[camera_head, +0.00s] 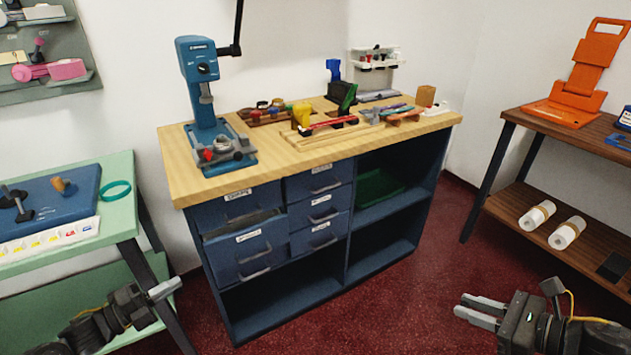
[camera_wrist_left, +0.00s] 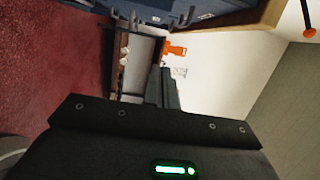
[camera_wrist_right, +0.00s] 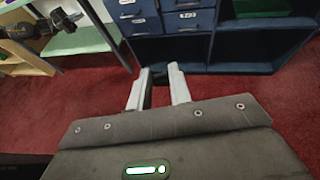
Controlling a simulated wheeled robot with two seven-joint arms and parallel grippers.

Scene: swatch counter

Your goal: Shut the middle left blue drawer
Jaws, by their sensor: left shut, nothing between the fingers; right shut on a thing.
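The middle left blue drawer (camera_head: 240,251) sticks out of the dark blue cabinet, and its open top shows. The top left drawer (camera_head: 234,207) above it looks shut. My left gripper (camera_head: 167,288) is shut and empty, to the left of the cabinet and apart from the drawer. In the left wrist view its fingers (camera_wrist_left: 162,86) are together. My right gripper (camera_head: 481,309) is low over the floor at the right, well away from the cabinet. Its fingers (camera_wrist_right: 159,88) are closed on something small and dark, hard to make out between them.
Three shut drawers (camera_head: 319,208) form the right column. A drill press (camera_head: 204,95) and tools stand on the wooden top (camera_head: 290,143). A green table (camera_head: 118,217) is close to my left arm; a brown shelf unit (camera_head: 516,190) stands right. Red floor (camera_head: 400,300) in front is clear.

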